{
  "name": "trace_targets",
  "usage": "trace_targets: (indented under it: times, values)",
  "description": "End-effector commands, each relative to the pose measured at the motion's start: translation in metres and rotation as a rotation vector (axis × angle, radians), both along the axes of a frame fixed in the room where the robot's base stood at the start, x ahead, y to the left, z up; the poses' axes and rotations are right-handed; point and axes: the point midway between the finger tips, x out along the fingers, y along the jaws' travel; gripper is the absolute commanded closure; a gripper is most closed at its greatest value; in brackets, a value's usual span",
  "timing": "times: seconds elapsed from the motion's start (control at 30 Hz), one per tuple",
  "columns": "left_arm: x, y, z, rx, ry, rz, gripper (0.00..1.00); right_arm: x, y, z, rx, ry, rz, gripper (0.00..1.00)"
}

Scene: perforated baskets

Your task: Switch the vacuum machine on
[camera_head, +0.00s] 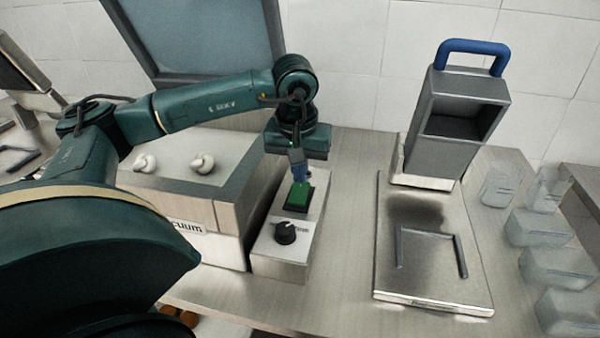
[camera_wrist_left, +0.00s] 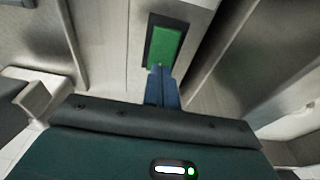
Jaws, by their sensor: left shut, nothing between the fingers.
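The vacuum machine (camera_head: 222,222) is a low metal box with a raised dark lid (camera_head: 205,35) at its back. Beside it on the right is its control panel (camera_head: 303,240), with a black knob (camera_head: 285,232) and a green switch (camera_head: 299,196) in a dark frame. In the left wrist view the green switch (camera_wrist_left: 165,46) is just ahead of the fingertips. My left gripper (camera_head: 299,175) is shut and empty, pointing down at the far end of the switch. Its blue fingers also show in the left wrist view (camera_wrist_left: 160,72). I cannot tell whether they touch the switch. My right gripper is not in view.
A metal stand with a blue handle (camera_head: 470,46) and a flat base (camera_head: 432,280) is right of the panel. Several clear containers (camera_head: 555,267) are at the far right. The counter (camera_head: 335,290) is bare between the panel and the stand. A tiled wall is behind.

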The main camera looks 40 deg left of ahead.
Motion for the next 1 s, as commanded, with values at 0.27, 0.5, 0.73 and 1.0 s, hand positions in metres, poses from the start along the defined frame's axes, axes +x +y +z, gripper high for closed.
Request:
trace_targets:
  times: [0.27, 0.5, 0.73, 1.0]
  values:
    - [0.002, 0.001, -0.011, 0.000, -0.001, 0.000, 1.00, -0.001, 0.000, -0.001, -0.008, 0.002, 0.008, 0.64]
    - [0.002, 0.001, -0.011, -0.002, 0.003, 0.001, 1.00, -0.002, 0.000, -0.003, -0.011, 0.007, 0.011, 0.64]
    - [0.001, 0.000, -0.019, -0.051, 0.094, 0.000, 1.00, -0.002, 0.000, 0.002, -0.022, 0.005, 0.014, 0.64]
    - [-0.001, -0.001, -0.020, -0.050, 0.097, -0.001, 1.00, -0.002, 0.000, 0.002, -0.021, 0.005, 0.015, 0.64]
